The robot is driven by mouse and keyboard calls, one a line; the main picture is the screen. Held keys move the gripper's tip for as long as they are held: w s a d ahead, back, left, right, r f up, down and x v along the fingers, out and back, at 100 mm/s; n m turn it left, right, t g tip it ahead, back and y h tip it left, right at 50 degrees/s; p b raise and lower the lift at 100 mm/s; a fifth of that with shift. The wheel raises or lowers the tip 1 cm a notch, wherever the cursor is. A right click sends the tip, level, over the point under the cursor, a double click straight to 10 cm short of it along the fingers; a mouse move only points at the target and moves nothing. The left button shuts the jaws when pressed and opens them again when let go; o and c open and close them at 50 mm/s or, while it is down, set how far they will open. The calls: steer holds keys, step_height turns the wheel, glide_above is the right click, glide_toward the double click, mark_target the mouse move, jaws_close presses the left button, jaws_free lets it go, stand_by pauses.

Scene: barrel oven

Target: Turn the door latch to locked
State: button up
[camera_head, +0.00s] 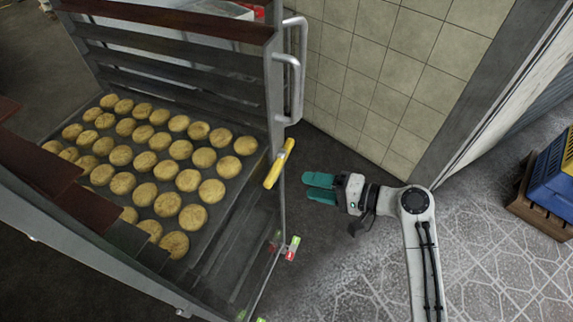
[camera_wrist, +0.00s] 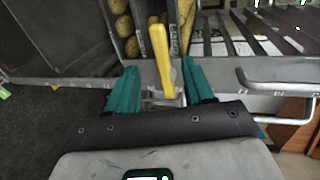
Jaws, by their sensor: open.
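The yellow latch handle (camera_head: 279,163) is on the right edge of the rack-like metal frame, slanting from upper right to lower left. In the wrist view the yellow handle (camera_wrist: 160,58) stands nearly upright, ahead of and between my teal fingers. My gripper (camera_head: 306,188) is open and empty, just right of the handle and pointing left at it. A gap shows between fingertips and handle in the head view. My gripper (camera_wrist: 159,74) also shows its two fingers apart in the wrist view. I cannot tell the latch's locked state from its angle.
A grey bar handle (camera_head: 299,70) sticks out above the latch; it also shows at right in the wrist view (camera_wrist: 275,82). Trays of round buns (camera_head: 160,165) fill the rack. A small red and green tab (camera_head: 292,248) is below. A tiled wall (camera_head: 390,70) stands behind my gripper.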

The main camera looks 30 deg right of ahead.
mark_target(274, 180)
steer(key=p+x, duration=0.1)
steer(key=x, duration=0.9)
steer(key=shift+a, duration=0.1)
steer(key=shift+s, duration=0.1)
jaws_close()
stand_by(0.3)
